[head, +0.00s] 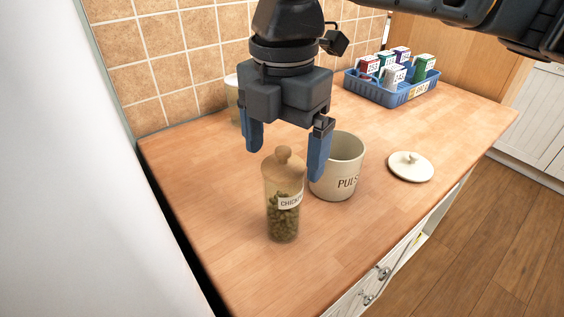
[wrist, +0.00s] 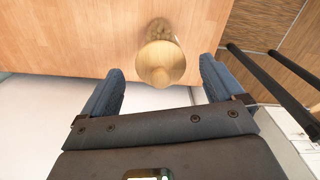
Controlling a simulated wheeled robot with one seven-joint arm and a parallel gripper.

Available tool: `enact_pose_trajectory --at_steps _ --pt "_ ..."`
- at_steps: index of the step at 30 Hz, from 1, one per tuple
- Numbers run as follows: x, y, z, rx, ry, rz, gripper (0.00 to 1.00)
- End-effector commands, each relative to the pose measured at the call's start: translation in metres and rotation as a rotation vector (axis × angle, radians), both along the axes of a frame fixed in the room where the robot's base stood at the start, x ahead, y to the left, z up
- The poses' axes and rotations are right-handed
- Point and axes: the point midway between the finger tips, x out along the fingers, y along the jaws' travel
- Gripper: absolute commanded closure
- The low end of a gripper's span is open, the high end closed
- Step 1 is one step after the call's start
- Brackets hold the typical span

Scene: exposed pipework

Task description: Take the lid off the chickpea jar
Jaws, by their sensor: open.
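The chickpea jar (head: 283,217) is clear glass with a label and stands upright on the wooden counter, partly filled. Its wooden lid (head: 284,172) with a round knob is on top. In the wrist view the lid (wrist: 160,64) shows from above, with the jar body (wrist: 159,29) beyond it. My gripper (head: 283,162) is open and empty, with blue fingers pointing down. In the wrist view its fingertips (wrist: 160,72) lie to the left and right of the lid, apart from it. The head view does not show clearly how far the fingers are from the lid in depth.
A blue tray (head: 385,97) holds several small boxes. The front counter is clear.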

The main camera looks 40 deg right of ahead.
Motion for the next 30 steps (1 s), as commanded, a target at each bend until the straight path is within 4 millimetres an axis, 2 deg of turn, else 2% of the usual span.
enact_pose_trajectory --at_steps 8,27,30 --pt "-0.0001 0.0001 -0.004 0.001 0.0 0.0 0.05" --pt "-0.0002 0.0002 -0.0037 0.001 0.0 0.0 0.65" --pt "-0.0001 0.0001 -0.0037 0.001 0.0 0.0 0.65"
